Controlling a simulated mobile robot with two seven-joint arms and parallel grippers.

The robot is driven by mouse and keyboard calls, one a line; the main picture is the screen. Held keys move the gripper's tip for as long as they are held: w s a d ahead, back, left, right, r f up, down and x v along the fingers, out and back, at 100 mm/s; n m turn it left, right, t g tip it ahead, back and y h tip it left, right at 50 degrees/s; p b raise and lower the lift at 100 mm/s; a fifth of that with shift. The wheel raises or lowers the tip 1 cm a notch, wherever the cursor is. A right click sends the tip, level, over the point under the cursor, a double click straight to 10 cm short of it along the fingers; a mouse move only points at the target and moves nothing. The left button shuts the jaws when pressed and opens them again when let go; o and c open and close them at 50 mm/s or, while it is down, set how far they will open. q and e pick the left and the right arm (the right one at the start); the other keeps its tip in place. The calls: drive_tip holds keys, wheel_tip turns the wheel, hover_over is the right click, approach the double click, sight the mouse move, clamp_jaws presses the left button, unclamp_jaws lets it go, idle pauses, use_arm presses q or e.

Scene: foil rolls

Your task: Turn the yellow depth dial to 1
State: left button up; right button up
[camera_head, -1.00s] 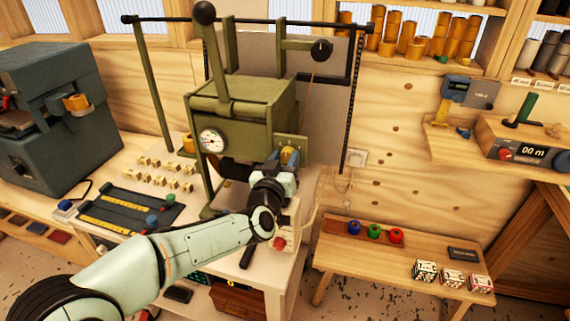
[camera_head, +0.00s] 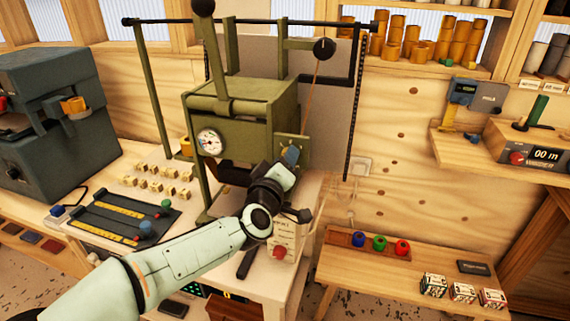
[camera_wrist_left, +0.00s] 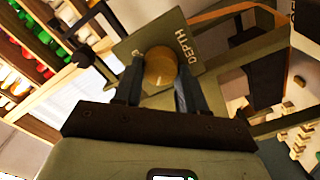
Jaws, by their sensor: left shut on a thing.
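The yellow depth dial (camera_wrist_left: 160,66) shows in the left wrist view on a green plate (camera_wrist_left: 137,42) lettered DEPTH. The dial sits between the two fingers of my left gripper (camera_wrist_left: 154,82), which is shut on it. A pale mark shows on the dial's face; the number it points at cannot be read. In the head view my left gripper (camera_head: 288,165) is at the plate on the right side of the green press (camera_head: 240,105) and hides most of the dial. My right gripper is not in view.
A white round gauge (camera_head: 209,142) is on the press front. A bench (camera_head: 340,270) with coloured knobs stands to the right. A black tray (camera_head: 125,222) and small wooden blocks lie left of the press.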

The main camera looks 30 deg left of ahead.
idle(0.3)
use_arm(q)
drive_tip(key=o, duration=1)
drive_tip(key=shift+o, duration=0.2)
drive_tip(key=v, duration=1.3)
drive_tip(key=shift+s, duration=0.2)
drive_tip(key=shift+f, duration=0.1)
